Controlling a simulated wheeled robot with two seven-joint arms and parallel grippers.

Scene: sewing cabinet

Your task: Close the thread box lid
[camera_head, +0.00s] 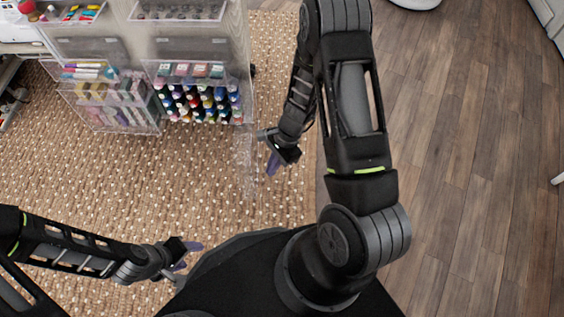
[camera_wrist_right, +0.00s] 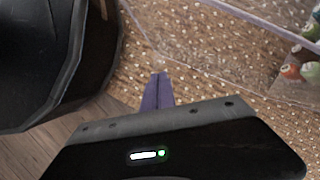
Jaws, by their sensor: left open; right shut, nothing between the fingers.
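The thread box (camera_head: 247,105) is a clear box at the cabinet's right end, filled with rows of colourful thread spools (camera_head: 200,101). A clear panel (camera_head: 246,160), seemingly its open lid, extends down from the box's right front corner; its outline is faint. In the right wrist view a clear panel (camera_wrist_right: 215,55) spans the upper right, with a few spools (camera_wrist_right: 292,71) at the right edge. My right gripper (camera_head: 272,163) is shut and empty, just right of the panel; its purple fingers (camera_wrist_right: 158,90) show below it. My left gripper (camera_head: 189,256) is open and empty, low and well away from the box.
Another clear compartment (camera_head: 113,118) stands left of the thread box. Shelves with markers (camera_head: 85,70) and small supplies (camera_head: 180,12) are above. Woven carpet (camera_head: 80,170) lies clear in front, and bare wood floor (camera_head: 470,130) is to the right.

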